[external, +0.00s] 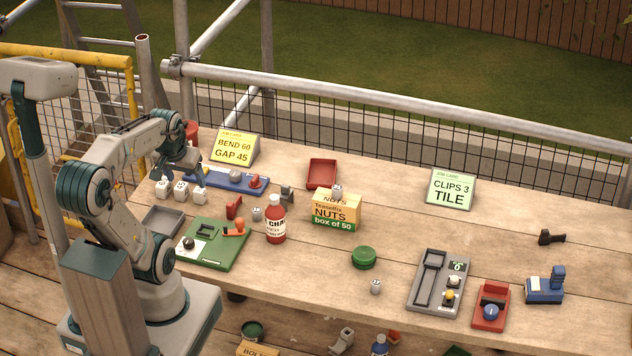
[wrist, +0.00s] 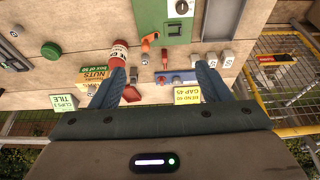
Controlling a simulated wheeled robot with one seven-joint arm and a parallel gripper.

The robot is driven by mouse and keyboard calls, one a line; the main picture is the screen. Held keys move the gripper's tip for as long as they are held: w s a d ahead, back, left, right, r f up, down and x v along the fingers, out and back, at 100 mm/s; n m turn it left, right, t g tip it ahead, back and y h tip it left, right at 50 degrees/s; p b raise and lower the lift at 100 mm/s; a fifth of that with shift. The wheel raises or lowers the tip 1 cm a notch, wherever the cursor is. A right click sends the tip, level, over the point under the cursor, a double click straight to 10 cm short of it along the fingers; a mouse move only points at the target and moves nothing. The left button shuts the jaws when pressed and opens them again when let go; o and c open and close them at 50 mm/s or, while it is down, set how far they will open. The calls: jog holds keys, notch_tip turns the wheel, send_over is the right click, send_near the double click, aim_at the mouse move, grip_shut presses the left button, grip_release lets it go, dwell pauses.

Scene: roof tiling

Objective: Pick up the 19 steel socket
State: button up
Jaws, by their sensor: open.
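Three small grey steel sockets show in the external view. One socket (external: 337,191) stands on top of the yellow and green nuts box (external: 335,211). Another socket (external: 257,214) stands on the table left of the red bottle (external: 275,222). A third socket (external: 376,288) stands near the front, below the green round lid (external: 363,258). Their size marks are too small to read, so I cannot tell which is the 19. My gripper (wrist: 160,88) is open and empty above the back left of the table, with its fingers wide apart in the wrist view.
A yellow card (external: 234,148) and green card (external: 451,190) stand at the back.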

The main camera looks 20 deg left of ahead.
jog(key=c, duration=0.3)
jog(key=m+g+h+b, duration=0.1)
jog(key=m+g+b, duration=0.25)
jog(key=m, duration=0.85)
send_over(257, 209)
jog(key=shift+t, duration=0.25)
jog(key=f, duration=1.7)
jog(key=s+f, duration=0.1)
jog(key=f, duration=0.7)
jog(key=shift+a+f, duration=0.15)
jog(key=shift+a, duration=0.1)
jog(key=shift+h, duration=0.3)
jog(key=shift+w+d+f+p, duration=0.15)
jog(key=shift+f+p, duration=0.1)
jog(key=shift+f, duration=0.65)
jog(key=shift+w+f+p, duration=0.1)
jog(key=shift+f+p, duration=0.2)
jog(key=shift+f, duration=0.65)
jog(key=shift+w+d+f+p, duration=0.15)
jog(key=shift+f+p, duration=0.1)
jog(key=shift+f, duration=0.65)
jog(key=c, duration=1.1)
